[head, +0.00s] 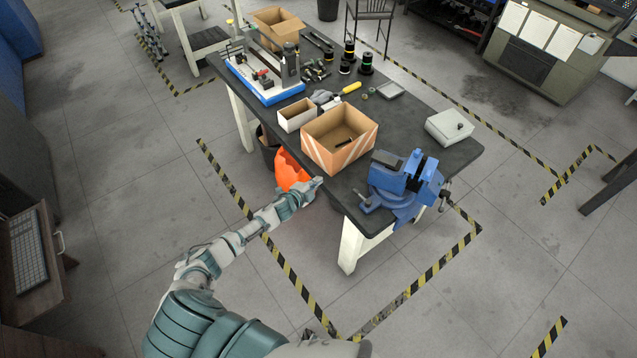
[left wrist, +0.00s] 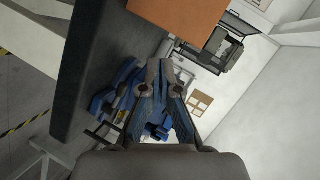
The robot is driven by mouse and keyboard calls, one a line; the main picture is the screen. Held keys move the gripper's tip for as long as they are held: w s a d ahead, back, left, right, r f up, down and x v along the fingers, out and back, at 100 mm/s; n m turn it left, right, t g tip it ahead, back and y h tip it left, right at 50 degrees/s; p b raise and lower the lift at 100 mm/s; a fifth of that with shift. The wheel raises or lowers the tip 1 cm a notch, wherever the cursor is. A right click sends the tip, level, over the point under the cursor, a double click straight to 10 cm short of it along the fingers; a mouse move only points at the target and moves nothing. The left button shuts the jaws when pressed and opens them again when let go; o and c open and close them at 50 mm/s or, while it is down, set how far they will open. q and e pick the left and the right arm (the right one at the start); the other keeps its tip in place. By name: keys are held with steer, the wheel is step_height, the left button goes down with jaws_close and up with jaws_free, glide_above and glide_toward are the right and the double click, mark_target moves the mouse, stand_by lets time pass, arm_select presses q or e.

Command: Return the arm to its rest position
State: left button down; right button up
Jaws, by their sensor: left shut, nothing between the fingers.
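My left arm reaches from the bottom of the head view toward the near edge of the workbench (head: 420,112). My left gripper (head: 316,183) is at that edge, just in front of the striped cardboard box (head: 322,156). In the left wrist view the gripper (left wrist: 155,68) is shut and empty, its fingertips together. The box (left wrist: 180,15) shows at the top of that view, and the blue vise (left wrist: 112,102) shows beyond the fingers. Whether the gripper touches the bench or box cannot be told. My right gripper is not in view.
The blue vise (head: 403,182) stands on the bench's near corner, right of the gripper. A smaller box (head: 297,116), a white case (head: 450,127) and a blue-based machine (head: 262,85) are also on the bench. An orange object (head: 289,170) is below the edge.

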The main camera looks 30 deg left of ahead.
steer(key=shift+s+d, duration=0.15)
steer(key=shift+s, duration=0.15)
